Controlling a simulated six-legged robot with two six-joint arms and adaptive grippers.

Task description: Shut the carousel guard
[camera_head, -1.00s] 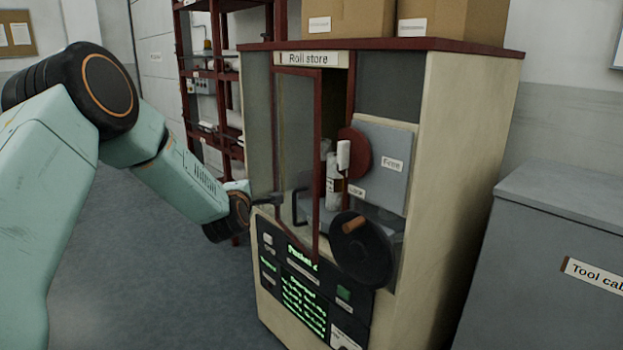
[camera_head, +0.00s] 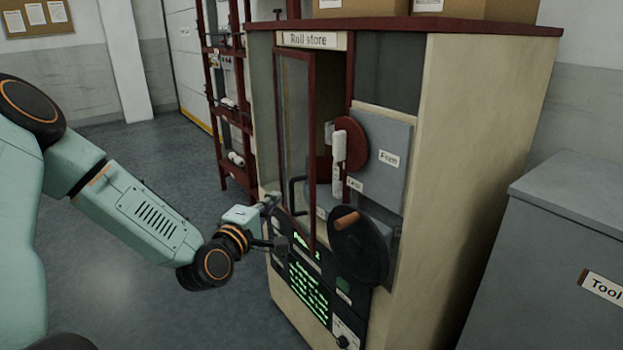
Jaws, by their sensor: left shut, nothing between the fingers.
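The carousel guard (camera_head: 296,130) is a glass panel in a dark red frame on the front of the roll store cabinet (camera_head: 470,140). It stands ajar, its right edge out from the cabinet face, with an opening to its right. A dark bar handle (camera_head: 293,192) shows at its lower part. My left gripper (camera_head: 274,203) is at the guard's lower left, close to the handle; whether it touches is unclear. Its fingers are shut and empty, and partly hard to make out. My right gripper is out of view.
A black hand wheel with a wooden knob (camera_head: 347,220) juts out right of the guard, beside a grey panel (camera_head: 383,160). A lit control panel (camera_head: 310,285) is below. A grey tool cabinet (camera_head: 560,260) stands right, a red rack (camera_head: 232,110) behind. The floor at left is clear.

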